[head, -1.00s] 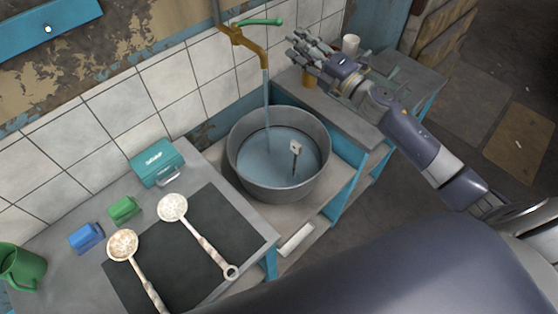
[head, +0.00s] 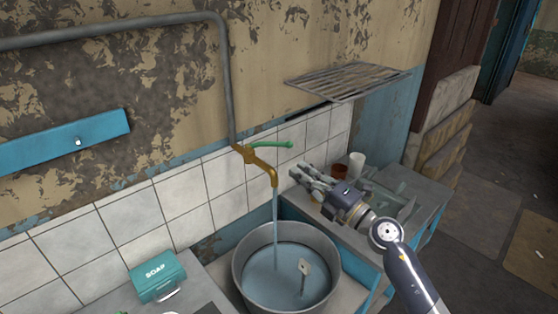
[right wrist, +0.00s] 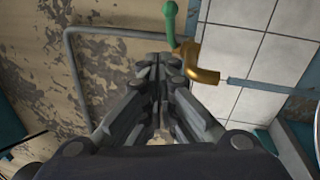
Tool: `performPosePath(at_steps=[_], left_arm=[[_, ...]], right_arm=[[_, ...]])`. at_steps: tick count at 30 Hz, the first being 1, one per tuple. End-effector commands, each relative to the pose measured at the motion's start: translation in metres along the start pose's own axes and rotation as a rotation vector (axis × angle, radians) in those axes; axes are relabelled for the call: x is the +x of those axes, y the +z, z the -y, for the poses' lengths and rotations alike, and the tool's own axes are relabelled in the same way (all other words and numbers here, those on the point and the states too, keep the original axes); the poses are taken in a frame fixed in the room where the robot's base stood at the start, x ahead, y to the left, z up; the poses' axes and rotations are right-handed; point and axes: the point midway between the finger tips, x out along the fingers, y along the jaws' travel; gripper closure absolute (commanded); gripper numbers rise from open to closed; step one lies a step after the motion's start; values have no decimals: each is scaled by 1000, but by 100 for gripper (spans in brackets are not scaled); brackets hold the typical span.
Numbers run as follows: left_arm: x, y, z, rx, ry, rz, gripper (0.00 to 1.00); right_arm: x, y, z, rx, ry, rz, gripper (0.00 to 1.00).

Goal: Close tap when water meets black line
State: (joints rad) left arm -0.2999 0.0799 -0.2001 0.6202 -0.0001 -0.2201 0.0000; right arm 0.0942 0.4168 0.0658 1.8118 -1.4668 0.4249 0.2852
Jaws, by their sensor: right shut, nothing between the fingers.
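The brass tap (head: 262,165) with its green lever handle (head: 270,144) is on the tiled wall, and a stream of water (head: 275,225) runs from its spout. The water falls into a round grey metal pot (head: 325,240), which holds a pool of water (head: 283,278). I cannot make out clearly where the black line lies against the water. My right gripper (head: 298,177) is shut and empty, just right of the spout and below the handle's end. In the right wrist view its fingers (right wrist: 158,65) point towards the wall, below the green handle (right wrist: 170,22). My left gripper is out of view.
A small pale tag on a stick (head: 305,268) stands in the pot. A teal soap box (head: 157,276) sits left of it. A white cup (head: 356,165) and a brown pot (head: 338,172) stand behind my right gripper. A slatted rack (head: 345,80) hangs above.

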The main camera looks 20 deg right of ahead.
Motion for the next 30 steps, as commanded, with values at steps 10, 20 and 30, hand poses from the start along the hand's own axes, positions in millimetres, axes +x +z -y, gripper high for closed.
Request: performPosePath(at_steps=[10,20,30], left_arm=[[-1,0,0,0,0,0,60],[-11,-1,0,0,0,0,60],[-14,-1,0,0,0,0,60]], right_arm=[[2,5,11,8,-45,32,100],[60,6,13,9,-43,31,100],[92,6,16,5,-46,30,100]])
